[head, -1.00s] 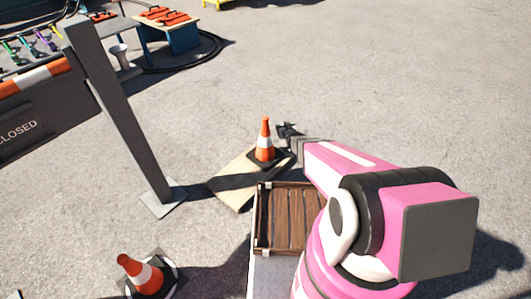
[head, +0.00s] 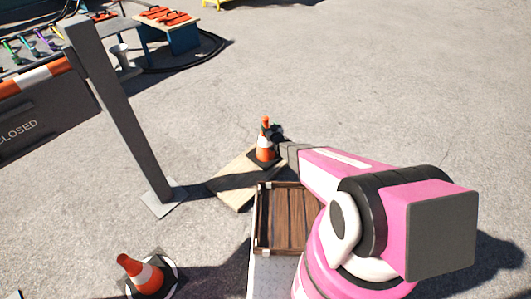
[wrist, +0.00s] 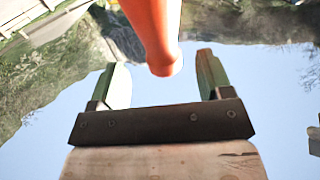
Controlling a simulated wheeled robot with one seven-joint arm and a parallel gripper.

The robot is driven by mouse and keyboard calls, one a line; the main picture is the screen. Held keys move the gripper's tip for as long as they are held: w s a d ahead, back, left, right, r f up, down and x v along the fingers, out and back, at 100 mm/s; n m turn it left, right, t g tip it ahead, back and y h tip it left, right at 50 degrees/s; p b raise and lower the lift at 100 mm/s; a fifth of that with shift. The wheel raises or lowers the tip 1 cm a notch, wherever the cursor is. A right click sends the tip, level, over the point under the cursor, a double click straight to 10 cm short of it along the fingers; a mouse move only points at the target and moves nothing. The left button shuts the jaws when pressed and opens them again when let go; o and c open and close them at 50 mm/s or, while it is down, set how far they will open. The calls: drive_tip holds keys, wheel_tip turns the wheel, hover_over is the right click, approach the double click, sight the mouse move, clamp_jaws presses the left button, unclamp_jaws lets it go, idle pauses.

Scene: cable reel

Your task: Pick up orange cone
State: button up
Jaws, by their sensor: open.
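The orange cone (head: 265,152) with a white band and a dark base stands upright on a wooden board (head: 232,193) on the ground, beyond the crate. My gripper (head: 270,132) is at the cone's upper part, partly hiding it from the head camera. In the wrist view, the cone's orange tip (wrist: 160,50) shows between the two green fingers of my open gripper (wrist: 161,82), with a gap on each side.
A wooden crate (head: 257,222) sits nearer, beside my arm. A grey post (head: 120,115) with a closed sign (head: 45,115) stands left. Open pavement lies at right.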

sight(267, 123)
drive_tip(key=x, duration=0.5)
drive_tip(key=shift+a+f, duration=0.1)
drive_tip(key=shift+f, duration=0.1)
drive_tip(key=shift+s, duration=0.1)
clamp_jaws()
